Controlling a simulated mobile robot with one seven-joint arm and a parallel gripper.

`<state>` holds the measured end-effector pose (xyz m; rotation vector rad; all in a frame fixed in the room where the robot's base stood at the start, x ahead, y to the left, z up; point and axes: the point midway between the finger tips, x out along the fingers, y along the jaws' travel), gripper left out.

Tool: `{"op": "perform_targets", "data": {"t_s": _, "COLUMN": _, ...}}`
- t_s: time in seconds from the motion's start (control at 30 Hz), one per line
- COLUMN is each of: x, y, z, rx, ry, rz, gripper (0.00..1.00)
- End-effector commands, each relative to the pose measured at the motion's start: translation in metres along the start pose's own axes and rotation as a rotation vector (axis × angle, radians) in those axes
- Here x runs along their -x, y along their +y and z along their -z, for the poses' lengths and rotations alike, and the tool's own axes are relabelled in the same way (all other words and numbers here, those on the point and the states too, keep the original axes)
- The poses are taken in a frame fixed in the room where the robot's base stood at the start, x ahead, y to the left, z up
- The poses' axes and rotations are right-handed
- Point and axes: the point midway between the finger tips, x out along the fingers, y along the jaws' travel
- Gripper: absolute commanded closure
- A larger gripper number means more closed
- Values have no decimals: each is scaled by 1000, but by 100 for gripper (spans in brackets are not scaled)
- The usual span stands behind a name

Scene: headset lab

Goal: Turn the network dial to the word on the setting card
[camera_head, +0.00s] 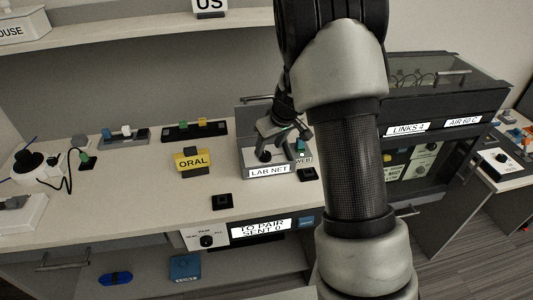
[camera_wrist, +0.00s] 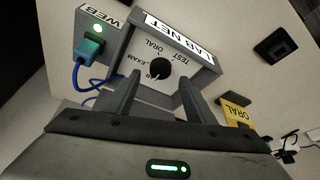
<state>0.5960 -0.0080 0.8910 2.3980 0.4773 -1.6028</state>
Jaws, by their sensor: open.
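The network dial (camera_wrist: 160,67) is a round black knob on the grey LAB NET box (camera_wrist: 200,62), ringed by words including TEST, ORAL and EXAM. I cannot tell for sure which word its mark points to. In the head view the LAB NET box (camera_head: 268,171) stands on the bench, its dial hidden by my gripper. The setting card (camera_head: 193,160) is yellow and reads ORAL; it also shows in the wrist view (camera_wrist: 236,113). My gripper (camera_wrist: 160,84) is open, fingers spread close to the dial, one on each side in the picture, holding nothing.
A WEB socket box (camera_wrist: 97,40) with a green light and a blue plug and cable (camera_wrist: 86,70) adjoins the LAB NET box. A small black square holder (camera_head: 222,201) lies in front. A dark glass-topped cabinet (camera_head: 440,85) stands right.

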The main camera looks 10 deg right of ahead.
Motion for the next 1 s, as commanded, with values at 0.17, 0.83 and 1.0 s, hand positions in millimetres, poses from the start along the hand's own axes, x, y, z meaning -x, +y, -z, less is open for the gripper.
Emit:
{"op": "perform_targets", "data": {"t_s": 0.17, "x": -29, "y": 0, "z": 0, "rx": -1, "ry": 0, "rz": 0, "gripper": 50}}
{"op": "perform_targets", "data": {"t_s": 0.83, "x": -41, "y": 0, "z": 0, "rx": -1, "ry": 0, "rz": 0, "gripper": 84}}
{"op": "perform_targets", "data": {"t_s": 1.0, "x": -41, "y": 0, "z": 0, "rx": -3, "ry": 0, "rz": -1, "gripper": 90}}
